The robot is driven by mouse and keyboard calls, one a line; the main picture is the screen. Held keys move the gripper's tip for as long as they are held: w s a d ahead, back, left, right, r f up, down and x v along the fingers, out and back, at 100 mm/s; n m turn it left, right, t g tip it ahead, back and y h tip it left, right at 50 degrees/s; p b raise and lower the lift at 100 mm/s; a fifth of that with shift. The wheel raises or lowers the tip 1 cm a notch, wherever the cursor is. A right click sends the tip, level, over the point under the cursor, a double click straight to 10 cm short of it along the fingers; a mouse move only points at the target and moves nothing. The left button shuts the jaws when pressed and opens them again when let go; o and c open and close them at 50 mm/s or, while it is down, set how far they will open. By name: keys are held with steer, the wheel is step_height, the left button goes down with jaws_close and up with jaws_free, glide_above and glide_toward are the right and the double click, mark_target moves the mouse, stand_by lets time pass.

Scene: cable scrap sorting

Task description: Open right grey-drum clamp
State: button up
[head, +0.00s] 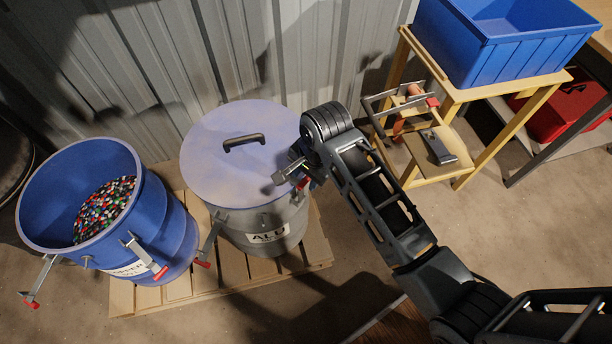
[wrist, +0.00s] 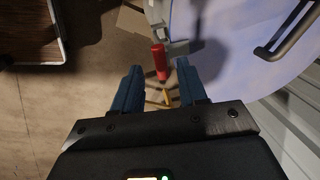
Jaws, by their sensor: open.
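The grey drum (head: 265,222) labelled ALU stands on a pallet with its pale lid (head: 225,140) on top. Its right clamp has a red-tipped lever (head: 303,184), partly hidden by my gripper (head: 287,172) at the drum's right rim. In the wrist view the red grip (wrist: 160,62) lies between and just ahead of the blue fingertips of my gripper (wrist: 159,78). The fingers are open, with space on both sides of the grip. The drum's left clamp (head: 209,243) hangs down the side with its red tip low.
A blue drum (head: 180,225) full of coloured granules stands open to the left on the pallet (head: 235,270), its clamps hanging outward. A wooden stand (head: 465,95) with a blue crate (head: 490,55) is at right. The lid's black handle (head: 244,142) rises near the gripper.

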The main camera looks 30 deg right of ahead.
steer(key=shift+w+a+f, duration=0.1)
steer(key=shift+w+f, duration=0.1)
steer(key=shift+f, duration=0.75)
jaws_close()
